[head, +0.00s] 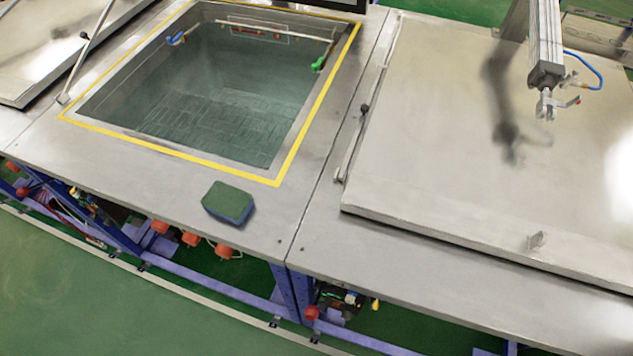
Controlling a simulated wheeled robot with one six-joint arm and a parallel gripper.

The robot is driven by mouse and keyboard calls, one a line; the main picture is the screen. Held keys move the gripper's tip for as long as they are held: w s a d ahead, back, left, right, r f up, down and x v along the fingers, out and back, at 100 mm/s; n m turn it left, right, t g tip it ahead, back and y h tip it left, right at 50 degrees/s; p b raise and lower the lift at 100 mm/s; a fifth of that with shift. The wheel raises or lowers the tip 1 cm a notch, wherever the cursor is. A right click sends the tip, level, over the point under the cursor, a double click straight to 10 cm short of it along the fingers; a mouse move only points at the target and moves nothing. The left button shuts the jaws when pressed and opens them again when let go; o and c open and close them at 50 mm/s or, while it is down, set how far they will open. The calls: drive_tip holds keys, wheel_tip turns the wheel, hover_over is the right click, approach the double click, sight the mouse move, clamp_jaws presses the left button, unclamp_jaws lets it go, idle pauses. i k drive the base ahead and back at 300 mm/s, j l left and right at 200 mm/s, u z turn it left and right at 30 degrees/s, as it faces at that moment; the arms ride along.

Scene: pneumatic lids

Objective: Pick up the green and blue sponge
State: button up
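The green and blue sponge (228,202) lies flat on the grey metal bench top, close to its front edge. Its upper face is dark green and its lower layer is blue. It sits in front of the open tank's yellow-striped rim, with bare metal around it and nothing touching it from above. My gripper is not in view.
An open rectangular tank (215,128) with a yellow border (313,115) is behind the sponge. A closed metal lid (450,170) with a pneumatic cylinder (545,45) is at right. Red knobs (190,239) sit below the front edge. Green floor (90,290) lies in front.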

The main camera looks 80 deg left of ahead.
sight(232, 204)
drive_tip(key=u, duration=3.7)
drive_tip(key=i+j+z, duration=0.15)
drive_tip(key=j+z, duration=0.25)
drive_tip(key=i+j+z, duration=0.15)
drive_tip(key=j+z, duration=0.6)
drive_tip(key=i+l, duration=0.05)
